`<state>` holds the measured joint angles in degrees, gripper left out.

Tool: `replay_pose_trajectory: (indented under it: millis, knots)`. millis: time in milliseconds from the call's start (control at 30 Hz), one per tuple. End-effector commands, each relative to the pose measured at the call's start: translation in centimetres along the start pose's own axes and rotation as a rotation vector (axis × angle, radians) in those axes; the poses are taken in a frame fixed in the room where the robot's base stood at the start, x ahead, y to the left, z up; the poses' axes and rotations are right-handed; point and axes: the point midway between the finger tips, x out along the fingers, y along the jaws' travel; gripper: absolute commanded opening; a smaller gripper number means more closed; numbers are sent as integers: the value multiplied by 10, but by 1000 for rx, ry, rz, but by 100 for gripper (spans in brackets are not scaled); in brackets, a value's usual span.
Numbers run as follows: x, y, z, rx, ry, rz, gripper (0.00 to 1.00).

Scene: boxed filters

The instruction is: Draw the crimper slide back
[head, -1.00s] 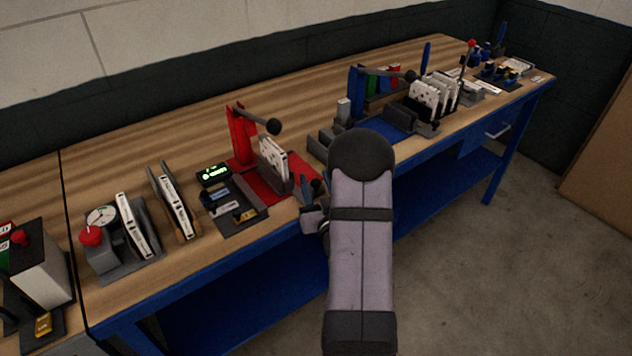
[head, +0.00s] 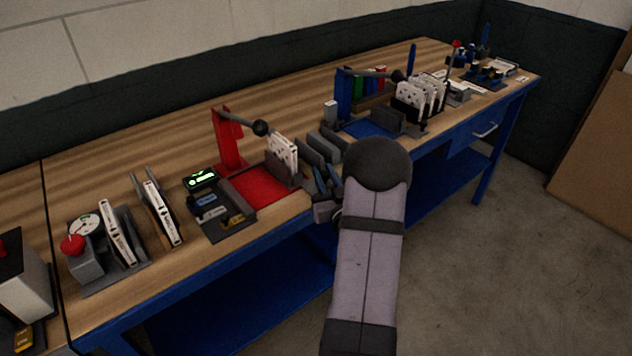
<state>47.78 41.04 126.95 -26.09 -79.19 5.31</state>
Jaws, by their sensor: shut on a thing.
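The crimper is the red press (head: 229,145), with a long lever ending in a black ball, on a red base plate (head: 256,188). Its dark slide (head: 284,172) sits at the right side of the plate and bears an upright white boxed filter (head: 283,152). The slide stands clear of the press, with bare red plate between. My gripper (head: 323,182) is at the slide's right end, low over the bench, and shut on the slide. The exact grip point is small and partly hidden by my arm.
A blue press (head: 345,95) with its own lever and a rack of white filters (head: 422,95) stand farther right. Dark grey blocks (head: 322,147) stand close behind my gripper. A lit display (head: 201,179) and small tray (head: 222,214) lie left. The bench front edge is close.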

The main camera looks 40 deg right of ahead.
Motion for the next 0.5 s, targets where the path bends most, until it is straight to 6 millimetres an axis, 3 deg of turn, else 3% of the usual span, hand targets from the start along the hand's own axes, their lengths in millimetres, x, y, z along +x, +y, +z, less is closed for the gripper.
replay_pose_trajectory:
  millis: [300, 333, 367, 500]
  knots:
    - [1, 6, -2, -2, 2, 11, 0]
    - [1, 6, -2, -2, 2, 12, 28]
    - [1, 6, -2, -2, 2, 12, 35]
    - [1, 5, -1, -2, 2, 9, 39]
